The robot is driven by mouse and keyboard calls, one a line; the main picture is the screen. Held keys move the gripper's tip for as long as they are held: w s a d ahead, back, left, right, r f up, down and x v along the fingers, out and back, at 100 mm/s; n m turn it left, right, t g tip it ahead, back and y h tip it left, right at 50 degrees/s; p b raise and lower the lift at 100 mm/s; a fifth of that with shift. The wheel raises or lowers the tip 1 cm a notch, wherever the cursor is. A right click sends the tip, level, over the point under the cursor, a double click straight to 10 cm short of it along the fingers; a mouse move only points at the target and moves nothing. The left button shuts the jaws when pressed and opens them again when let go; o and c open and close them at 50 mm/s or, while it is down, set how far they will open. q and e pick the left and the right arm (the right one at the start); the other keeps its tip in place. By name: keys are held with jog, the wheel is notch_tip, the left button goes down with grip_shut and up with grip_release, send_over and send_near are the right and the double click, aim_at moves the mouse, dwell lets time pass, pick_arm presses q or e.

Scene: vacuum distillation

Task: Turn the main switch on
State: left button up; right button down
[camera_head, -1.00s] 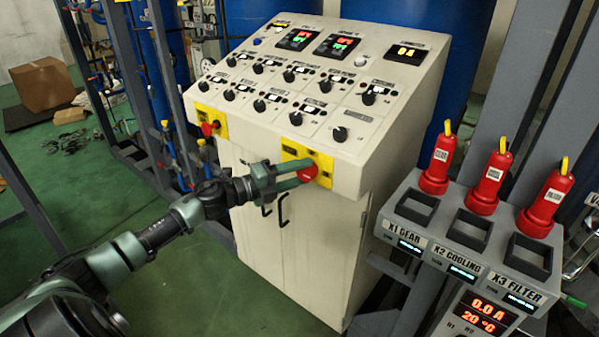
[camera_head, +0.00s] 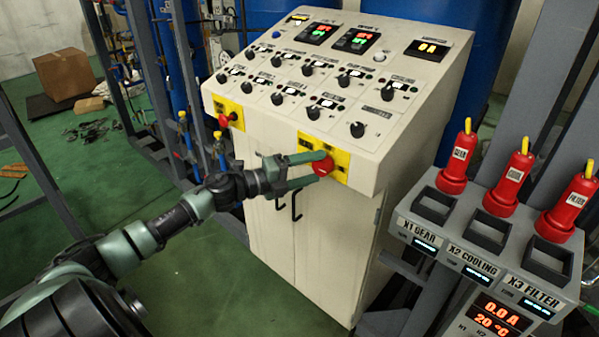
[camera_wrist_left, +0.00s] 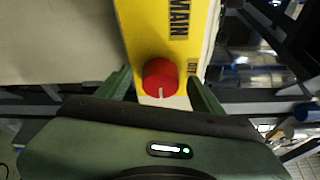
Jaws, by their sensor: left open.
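The main switch (camera_head: 324,166) is a red round knob on a yellow plate (camera_head: 341,174) at the front edge of the white control cabinet. In the left wrist view the knob (camera_wrist_left: 160,77) sits below the word MAIN, with its white mark pointing down in the picture. My left gripper (camera_head: 317,167) is open, with one finger on each side of the knob. In the wrist view its fingers (camera_wrist_left: 160,80) flank the knob with visible gaps; contact cannot be made out. My right gripper is not in view.
The cabinet's sloped panel (camera_head: 365,110) carries several black knobs. Another red knob (camera_head: 226,120) on yellow sits at its left. A grey rack (camera_head: 458,250) with red plugs (camera_head: 511,178) stands at the right. Black door handles (camera_head: 296,205) are below the gripper.

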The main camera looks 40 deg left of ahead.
pick_arm(q)
jog(key=b+v, duration=0.1)
jog(key=v, duration=0.5)
jog(key=shift+s+a, duration=0.15)
jog(key=shift+s, duration=0.2)
jog(key=s+a+f+n+g+y, duration=0.1)
jog(key=s+a+f+n+y, duration=0.2)
jog(key=f, duration=0.6)
jog(key=s+a+f+n+y, duration=0.15)
jog(key=a+f+n, duration=0.35)
jog(key=f, duration=0.5)
jog(key=s+a+f+n+g+y, duration=0.15)
jog(key=f+n+y, duration=0.3)
jog(key=f, duration=0.45)
jog(key=s+f+n+g, duration=0.2)
jog(key=s+f+n, duration=0.3)
jog(key=f, duration=0.6)
jog(key=s+d+f+n+g, duration=0.2)
jog(key=s+d+f+g, duration=0.2)
jog(key=s+d+f, duration=0.65)
jog(key=s+d+f+n+g, duration=0.3)
jog(key=s+d+f, duration=0.5)
jog(key=s+f, duration=0.55)
jog(key=s+d+f+g+h, duration=0.1)
jog(key=s+d+f+g, duration=0.1)
jog(key=s+d, duration=0.7)
jog(key=shift+s+d+f+n+g, duration=0.4)
jog(key=shift+s+g, duration=0.25)
jog(key=shift+s, duration=0.45)
